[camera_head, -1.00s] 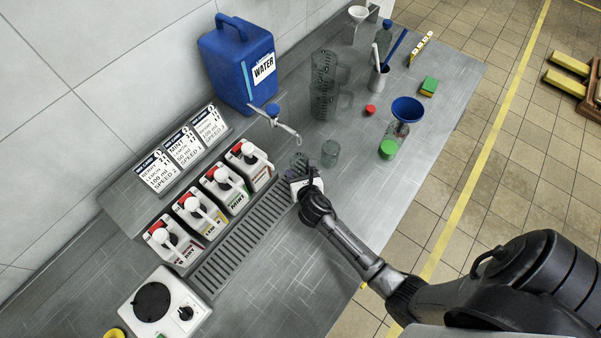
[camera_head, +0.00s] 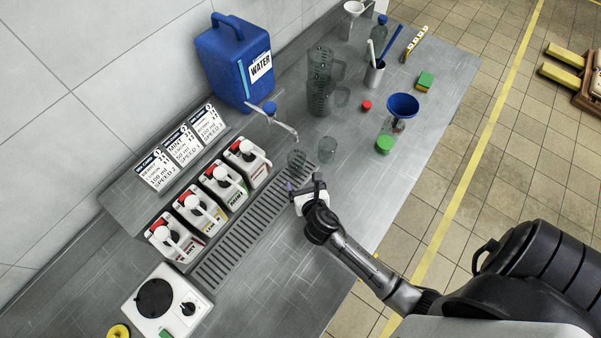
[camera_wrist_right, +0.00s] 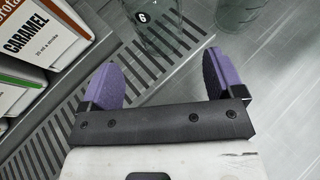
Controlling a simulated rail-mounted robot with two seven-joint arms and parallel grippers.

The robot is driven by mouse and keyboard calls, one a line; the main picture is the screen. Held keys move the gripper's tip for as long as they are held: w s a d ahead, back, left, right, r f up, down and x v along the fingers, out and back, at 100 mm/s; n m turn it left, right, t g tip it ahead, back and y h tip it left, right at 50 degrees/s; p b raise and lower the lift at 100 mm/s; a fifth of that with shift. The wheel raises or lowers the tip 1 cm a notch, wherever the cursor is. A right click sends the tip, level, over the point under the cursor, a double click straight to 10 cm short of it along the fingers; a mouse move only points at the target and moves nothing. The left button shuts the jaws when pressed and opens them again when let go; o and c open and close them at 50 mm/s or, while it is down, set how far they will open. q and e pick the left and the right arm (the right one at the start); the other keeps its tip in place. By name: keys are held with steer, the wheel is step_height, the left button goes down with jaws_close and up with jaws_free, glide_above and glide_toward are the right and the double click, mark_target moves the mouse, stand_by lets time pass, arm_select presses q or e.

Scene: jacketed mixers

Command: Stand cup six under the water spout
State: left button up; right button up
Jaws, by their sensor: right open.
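Cup six (camera_head: 296,162), a clear glass, stands upright at the far end of the drip grate, below the tip of the water spout (camera_head: 286,127). In the right wrist view cup six (camera_wrist_right: 160,35) shows its "6" label, with its top cut off by the frame edge. The blue water container (camera_head: 235,62) stands behind, against the wall. My right gripper (camera_head: 304,184) is open and empty, just on the near side of cup six and apart from it. Its purple pads show apart in the right wrist view (camera_wrist_right: 163,78). My left gripper is not in view.
A second clear glass (camera_head: 327,149) stands close to the right of cup six. Several syrup jugs (camera_head: 228,186) line the drip grate (camera_head: 240,233). A clear pitcher (camera_head: 322,96), a red cap (camera_head: 366,105) and a blue funnel (camera_head: 403,106) are further back.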

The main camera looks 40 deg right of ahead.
steer(key=shift+v, duration=2.25)
steer(key=shift+s+d+m+g, duration=0.3)
steer(key=shift+s+m, duration=0.1)
steer(key=shift+m, duration=0.5)
steer(key=s+m+g, duration=0.1)
steer(key=s+m, duration=0.1)
steer(key=m, duration=0.2)
steer(key=s+m+g+y, duration=0.1)
steer(key=s+m, duration=0.1)
steer(key=m, duration=0.2)
steer(key=s+m+g, duration=0.1)
steer(key=s+m, duration=0.1)
steer(key=m, duration=0.3)
steer(key=shift+s+d+r, duration=0.2)
steer(key=shift+d+r, duration=0.05)
steer(key=shift+r, duration=0.1)
steer(key=s+a+r+m+g+y, duration=0.3)
steer(key=s+a+m+g+y, duration=0.1)
steer(key=s+m, duration=0.6)
steer(key=m+y, duration=0.1)
steer(key=m, duration=0.2)
steer(key=shift+a+m+g, duration=0.3)
steer(key=shift+a+g, duration=0.05)
steer(key=shift+g, duration=0.05)
